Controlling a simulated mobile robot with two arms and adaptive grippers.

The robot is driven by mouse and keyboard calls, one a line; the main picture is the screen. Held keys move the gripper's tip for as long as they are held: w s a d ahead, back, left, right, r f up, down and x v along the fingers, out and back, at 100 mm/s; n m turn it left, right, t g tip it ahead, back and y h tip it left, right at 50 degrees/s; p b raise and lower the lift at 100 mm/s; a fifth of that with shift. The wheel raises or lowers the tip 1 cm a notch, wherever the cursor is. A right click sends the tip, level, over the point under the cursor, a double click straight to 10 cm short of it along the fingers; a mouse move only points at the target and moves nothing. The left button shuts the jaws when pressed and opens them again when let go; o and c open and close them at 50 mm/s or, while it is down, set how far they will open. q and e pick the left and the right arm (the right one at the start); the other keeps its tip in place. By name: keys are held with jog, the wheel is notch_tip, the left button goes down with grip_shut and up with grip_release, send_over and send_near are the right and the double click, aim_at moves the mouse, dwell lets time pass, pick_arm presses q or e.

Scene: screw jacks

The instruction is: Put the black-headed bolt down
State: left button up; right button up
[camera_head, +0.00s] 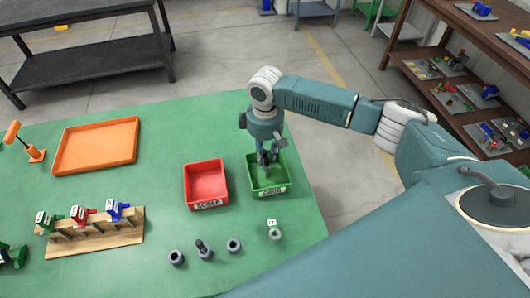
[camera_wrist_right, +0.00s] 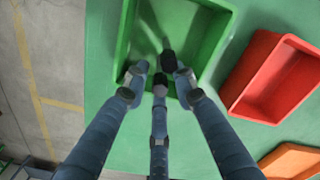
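My right gripper (camera_head: 267,160) points down over the green bin (camera_head: 283,189) at the right edge of the green table. In the right wrist view my three fingers (camera_wrist_right: 160,75) close in around a small dark piece (camera_wrist_right: 168,60), which looks like the black-headed bolt. It shows at the fingertips, above the floor of the green bin (camera_wrist_right: 208,62). The fingers hide most of it, and its shank cannot be made out. My left gripper is not in view.
A red bin (camera_head: 189,187) stands just left of the green one. Several dark round parts (camera_head: 177,257) stand near the front. A wooden rack (camera_head: 120,240) with coloured clamps and an orange tray (camera_head: 60,160) are further left. The table's middle is clear.

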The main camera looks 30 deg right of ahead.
notch_tip(320, 180, up, 12)
jog(key=b, duration=0.3)
jog(key=shift+r, duration=0.15)
jog(key=shift+s, duration=0.1)
dwell(0.7)
